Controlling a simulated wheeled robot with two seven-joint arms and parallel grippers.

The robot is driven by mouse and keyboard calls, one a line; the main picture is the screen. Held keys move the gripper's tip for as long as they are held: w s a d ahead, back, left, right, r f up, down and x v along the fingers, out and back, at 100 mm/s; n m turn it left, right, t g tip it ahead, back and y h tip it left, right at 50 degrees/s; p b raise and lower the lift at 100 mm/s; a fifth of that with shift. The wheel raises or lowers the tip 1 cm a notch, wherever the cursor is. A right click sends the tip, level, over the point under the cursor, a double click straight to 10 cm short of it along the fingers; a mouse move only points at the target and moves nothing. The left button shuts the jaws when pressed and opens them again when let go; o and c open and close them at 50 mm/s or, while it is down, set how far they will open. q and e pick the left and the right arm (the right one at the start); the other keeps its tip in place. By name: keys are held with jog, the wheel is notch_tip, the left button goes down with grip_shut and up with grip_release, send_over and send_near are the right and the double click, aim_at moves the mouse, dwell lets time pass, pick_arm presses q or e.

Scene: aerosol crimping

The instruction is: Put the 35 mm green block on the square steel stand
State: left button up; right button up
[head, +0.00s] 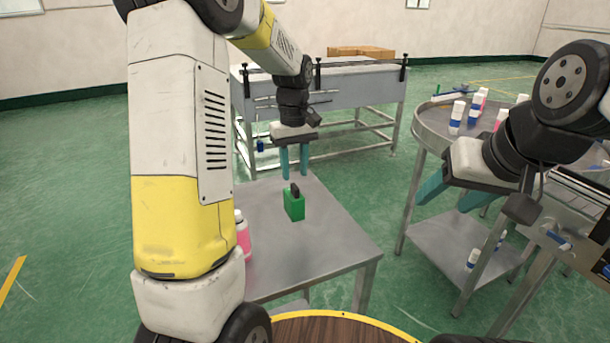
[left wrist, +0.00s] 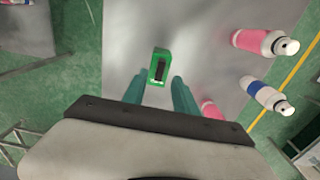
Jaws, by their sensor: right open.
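The green block (head: 294,206) with a dark knob on top appears to rest on the top of the square steel stand (head: 318,245). It also shows in the left wrist view (left wrist: 155,72), beyond the fingertips and roughly centred between them. My left gripper (head: 294,177) is open and empty, its teal fingers pointing down above and behind the block; they are apart from it. The fingers also show in the left wrist view (left wrist: 158,80). My right gripper (head: 443,203) is open and empty, off to the right between the stand and the round table.
A pink bottle (head: 242,235) stands at the stand's left side, partly hidden by my left arm. A round steel table (head: 428,122) with several bottles is right; a grey bench (head: 355,90) stands behind.

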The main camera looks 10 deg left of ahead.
pick_arm(q)
notch_tip(320, 180, up, 7)
jog(key=s+r+m+t+h, duration=0.1)
jog(key=s+r+m+t, duration=0.15)
jog(key=s, duration=0.35)
jog(key=s+r+m+t, duration=0.1)
jog(key=s+r, duration=0.2)
jog(key=s, duration=0.2)
jog(key=s+m+t, duration=0.1)
jog(key=s+m, duration=0.1)
jog(key=s, duration=0.4)
jog(key=s+d+f+m+t+h, duration=0.1)
jog(key=s+m, duration=0.1)
jog(key=s, duration=0.4)
jog(key=shift+s+d+f+t, duration=0.2)
jog(key=shift+d+f+t, duration=0.05)
jog(key=shift+d+t, duration=0.1)
